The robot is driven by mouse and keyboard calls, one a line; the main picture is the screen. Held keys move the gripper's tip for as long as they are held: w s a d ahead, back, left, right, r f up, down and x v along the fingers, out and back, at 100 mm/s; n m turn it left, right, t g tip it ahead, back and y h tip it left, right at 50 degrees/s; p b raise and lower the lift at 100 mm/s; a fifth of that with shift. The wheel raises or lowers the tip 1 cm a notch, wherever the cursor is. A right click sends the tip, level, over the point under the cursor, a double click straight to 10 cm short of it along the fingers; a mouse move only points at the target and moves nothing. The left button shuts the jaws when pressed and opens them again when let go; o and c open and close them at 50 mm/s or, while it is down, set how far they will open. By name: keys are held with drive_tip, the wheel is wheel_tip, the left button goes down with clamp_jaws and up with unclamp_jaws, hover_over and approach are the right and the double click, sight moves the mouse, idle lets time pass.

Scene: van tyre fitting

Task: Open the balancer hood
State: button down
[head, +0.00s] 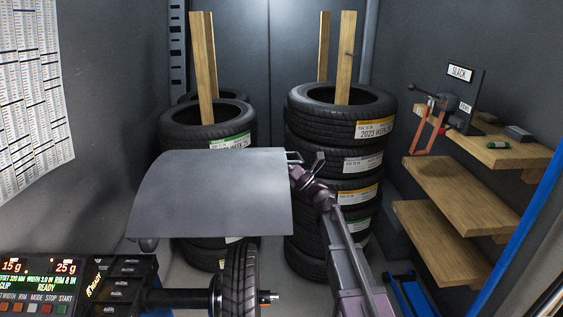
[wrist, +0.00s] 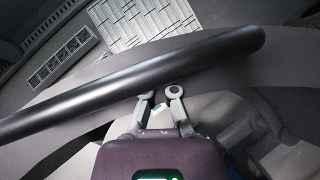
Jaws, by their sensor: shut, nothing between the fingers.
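The balancer hood (head: 210,195) is a grey curved panel in the middle of the head view. Its lower edge is above the tyre on the balancer (head: 238,285), which shows below it. My gripper (head: 305,160) is at the hood's upper right corner, shut and empty. In the wrist view a dark round bar (wrist: 130,82) crosses just beyond the fingertips (wrist: 160,94); I cannot tell whether they touch it. The bar is not clasped between the fingers. The balancer's display and buttons (head: 38,284) show at the lower left.
Tyre stacks stand behind the hood at left (head: 208,130) and right (head: 340,105), with wooden boards upright in them. Wooden shelves (head: 465,195) line the right wall, the top one holding a clamp-like tool (head: 432,120). A blue post (head: 515,240) stands at far right.

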drive_tip(key=w+r+m+h+p, duration=0.1)
drive_tip(key=w+p, duration=0.1)
drive_tip(key=w, duration=0.1)
drive_tip(key=w+a+r+m+t+p, duration=0.1)
drive_tip(key=w+r+p, duration=0.1)
drive_tip(key=w, duration=0.2)
drive_tip(key=w+r+m+h+p, duration=0.1)
drive_tip(key=w+r+m+p, duration=0.1)
drive_tip(key=w, duration=0.2)
drive_tip(key=shift+a+r+t+h, duration=0.1)
drive_tip(key=shift+a+t+h, duration=0.2)
drive_tip(key=shift+a, duration=0.1)
drive_tip(key=w+a+m+h+p, duration=0.1)
drive_tip(key=w+m, duration=0.1)
drive_tip(key=w, duration=1.2)
drive_tip(key=w+a+f+m+h+p, duration=0.1)
drive_tip(key=w+a+m+h+p, duration=0.1)
drive_tip(key=w, duration=1.2)
drive_tip(key=shift+w+f+m+t+h, duration=0.15)
drive_tip(key=shift+w+m+t+h, duration=0.15)
drive_tip(key=shift+t, duration=0.1)
drive_tip(key=shift+s+a, duration=0.1)
